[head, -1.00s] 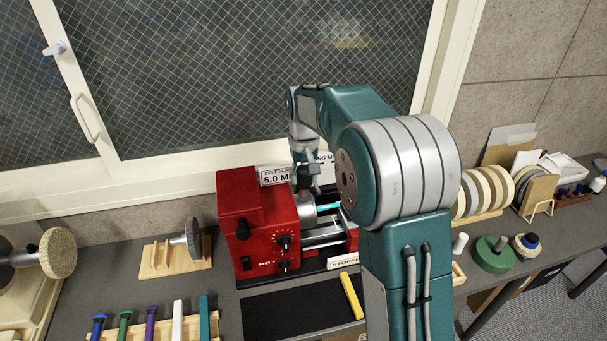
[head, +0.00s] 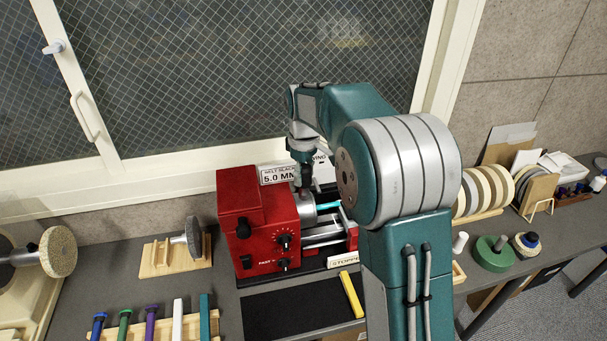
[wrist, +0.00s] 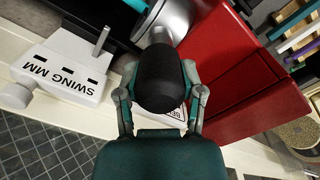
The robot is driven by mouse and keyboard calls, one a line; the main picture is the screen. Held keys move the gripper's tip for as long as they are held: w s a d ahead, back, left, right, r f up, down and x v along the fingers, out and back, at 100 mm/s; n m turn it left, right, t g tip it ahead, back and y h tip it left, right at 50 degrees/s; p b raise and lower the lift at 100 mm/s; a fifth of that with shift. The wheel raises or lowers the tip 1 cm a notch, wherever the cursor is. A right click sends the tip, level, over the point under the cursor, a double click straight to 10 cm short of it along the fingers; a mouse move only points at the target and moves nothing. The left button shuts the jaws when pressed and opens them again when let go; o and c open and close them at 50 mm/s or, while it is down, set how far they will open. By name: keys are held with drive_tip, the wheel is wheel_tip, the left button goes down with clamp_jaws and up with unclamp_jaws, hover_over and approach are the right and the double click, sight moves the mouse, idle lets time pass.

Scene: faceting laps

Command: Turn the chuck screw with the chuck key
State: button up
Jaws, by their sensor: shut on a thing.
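The chuck (head: 307,210) is a grey metal cylinder on the red lathe (head: 258,222), with a teal rod (head: 327,205) held in it. My gripper (head: 302,170) points down just above the chuck. It is shut on the chuck key, whose thick black grip (wrist: 160,78) sits between the two fingers in the wrist view. The key stands about upright over the chuck, and its lower end appears to meet the chuck's top. The chuck (wrist: 170,18) also shows behind the grip in the wrist view. The chuck screw is hidden by the key.
A white sign (wrist: 62,72) stands close behind the chuck, against the window side. A yellow bar (head: 351,295) lies on the dark mat in front. Wooden racks with wheels and coloured sticks (head: 151,322) stand left; discs (head: 482,190) stand right.

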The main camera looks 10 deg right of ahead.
drive_tip(key=n, duration=0.4)
drive_tip(key=shift+n, duration=0.5)
drive_tip(key=n, duration=0.5)
drive_tip(key=shift+m, duration=0.3)
drive_tip(key=shift+r, duration=0.1)
drive_tip(key=shift+r, duration=2.05)
